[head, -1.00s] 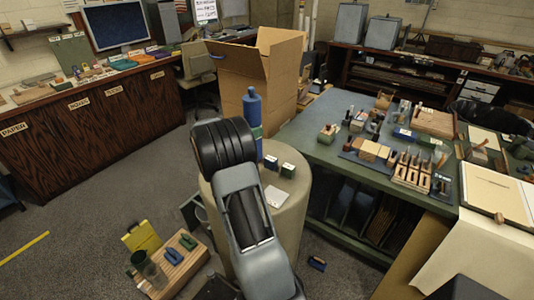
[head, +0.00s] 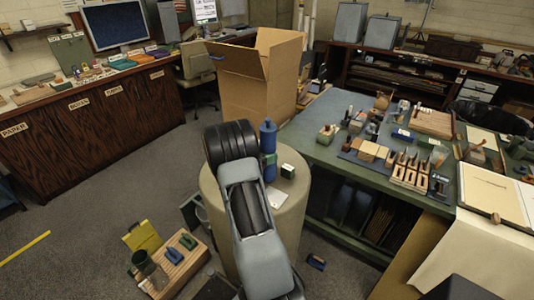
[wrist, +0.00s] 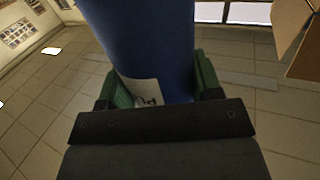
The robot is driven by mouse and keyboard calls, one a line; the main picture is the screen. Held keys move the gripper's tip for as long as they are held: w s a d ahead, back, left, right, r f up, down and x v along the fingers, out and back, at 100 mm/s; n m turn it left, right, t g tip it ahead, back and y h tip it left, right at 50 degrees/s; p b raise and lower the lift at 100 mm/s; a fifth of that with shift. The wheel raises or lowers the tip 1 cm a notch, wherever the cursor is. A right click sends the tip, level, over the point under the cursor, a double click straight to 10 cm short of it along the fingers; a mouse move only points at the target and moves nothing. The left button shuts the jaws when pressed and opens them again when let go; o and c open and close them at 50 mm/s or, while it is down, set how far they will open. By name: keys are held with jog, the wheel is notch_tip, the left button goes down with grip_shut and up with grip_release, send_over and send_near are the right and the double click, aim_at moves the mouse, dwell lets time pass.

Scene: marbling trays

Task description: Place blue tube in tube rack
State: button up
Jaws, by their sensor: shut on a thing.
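The blue tube (head: 268,136) stands upright just right of my arm in the head view, above or at the round pale pedestal (head: 290,222). In the wrist view the blue tube (wrist: 140,45) fills the upper middle, with a white label low on it. My gripper (wrist: 158,85) is shut on the tube, a green finger on each side. I cannot tell whether the tube touches the pedestal. I cannot pick out the tube rack with certainty.
The green table (head: 318,150) at right is crowded. A wooden tray (head: 188,268) with blue and green pieces sits on the floor at left.

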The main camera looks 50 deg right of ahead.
jog(key=shift+f, duration=0.2)
jog(key=o, duration=1)
